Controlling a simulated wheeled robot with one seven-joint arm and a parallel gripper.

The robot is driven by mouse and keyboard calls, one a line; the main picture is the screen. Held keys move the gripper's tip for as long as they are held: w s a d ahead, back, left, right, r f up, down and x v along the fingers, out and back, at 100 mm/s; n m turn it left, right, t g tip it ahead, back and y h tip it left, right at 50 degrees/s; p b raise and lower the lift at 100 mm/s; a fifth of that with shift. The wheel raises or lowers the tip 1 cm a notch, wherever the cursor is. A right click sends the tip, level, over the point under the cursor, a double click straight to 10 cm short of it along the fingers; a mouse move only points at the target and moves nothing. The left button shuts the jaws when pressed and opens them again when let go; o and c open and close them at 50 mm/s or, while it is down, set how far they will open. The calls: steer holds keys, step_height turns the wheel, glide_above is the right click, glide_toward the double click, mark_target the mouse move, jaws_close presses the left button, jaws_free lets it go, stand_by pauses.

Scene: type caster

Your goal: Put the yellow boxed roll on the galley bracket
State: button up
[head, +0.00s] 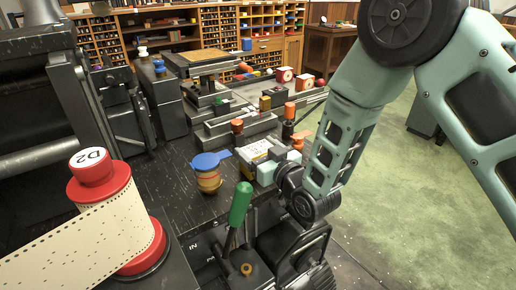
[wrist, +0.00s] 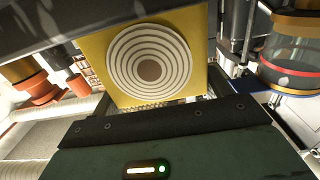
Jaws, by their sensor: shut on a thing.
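The yellow boxed roll shows large in the wrist view (wrist: 112,85) as a yellow square face with pale concentric rings around a brown centre. My gripper (head: 268,164) is shut on it, low over the dark worktop. In the head view the roll is mostly hidden by the gripper, with a pale and yellow patch (head: 254,150) showing beside the fingers. I cannot tell whether it touches the surface beneath. I cannot pick out the galley bracket with certainty; grey metal rails and blocks (head: 236,128) lie just behind the gripper.
A blue-lidded jar (head: 208,178) stands close left of my gripper. Orange-topped posts (head: 289,112) stand close behind it. A green-handled lever (head: 240,205) and a red spool with punched paper tape (head: 112,225) are in front. Open green floor (head: 410,190) lies right.

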steer(key=shift+f, duration=0.15)
steer(key=o, duration=1.2)
steer(key=shift+r, duration=0.25)
steer(key=s+d+g+h+b, duration=0.1)
steer(key=s+d+g, duration=0.1)
steer(key=s, duration=0.4)
steer(key=s+d+f+g+h, duration=0.1)
steer(key=s+d+g+h, duration=0.1)
steer(key=s+g, duration=0.2)
steer(key=s+d+g+h+b, duration=0.1)
steer(key=s+d+g, duration=0.1)
steer(key=s, duration=0.6)
steer(key=shift+d+f+g+h+b, duration=0.2)
steer(key=shift+d+g+h+b, duration=0.1)
steer(key=shift+g+h+b, duration=0.15)
steer(key=s+d+r+g+h, duration=0.2)
steer(key=s+d+g, duration=0.1)
steer(key=s, duration=0.4)
steer(key=s+d+r+g+h, duration=0.2)
steer(key=s+d+g, duration=0.1)
steer(key=s, duration=0.5)
steer(key=shift+d+n, duration=0.4)
steer(key=shift+d, duration=0.35)
